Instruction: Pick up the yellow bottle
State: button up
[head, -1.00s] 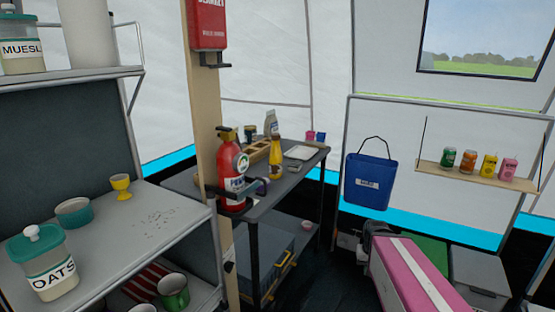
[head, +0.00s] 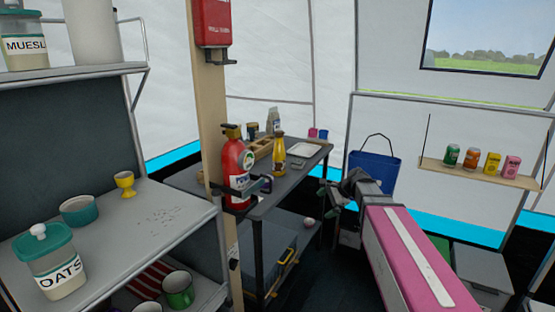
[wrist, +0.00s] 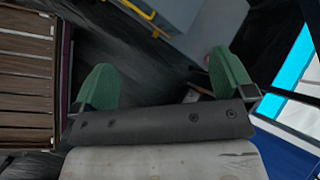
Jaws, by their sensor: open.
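The yellow bottle (head: 279,152) stands upright on the dark table (head: 290,182), behind and to the right of the red fire extinguisher. It has a dark cap and a label. My gripper (head: 345,188) is to the right of the table's edge, in front of the blue bucket, apart from the bottle. In the wrist view my gripper (wrist: 162,85) shows two green fingertips spread wide with nothing between them. The bottle is not visible in the wrist view.
The red fire extinguisher (head: 237,168) is on a wooden post (head: 213,120) beside the table. A wooden box (head: 262,149), a white tray (head: 305,149) and a small scale-like item (head: 297,164) are near the bottle. A blue bucket (head: 376,168) hangs behind my arm.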

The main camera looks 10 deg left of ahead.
jog(key=w+a+r+m+y, duration=0.35)
jog(key=w+a+r, duration=0.2)
jog(key=r, duration=0.35)
jog(key=m+y, duration=0.3)
jog(key=m, duration=0.1)
send_near(279, 157)
jog(key=w, duration=0.3)
jog(key=shift+h, duration=0.25)
jog(key=x, duration=1.1)
jog(key=shift+d+f, duration=0.1)
jog(key=shift+f, duration=0.3)
jog(key=shift+c, duration=0.3)
jog(key=c, duration=1.2)
jog(key=shift+r, duration=0.1)
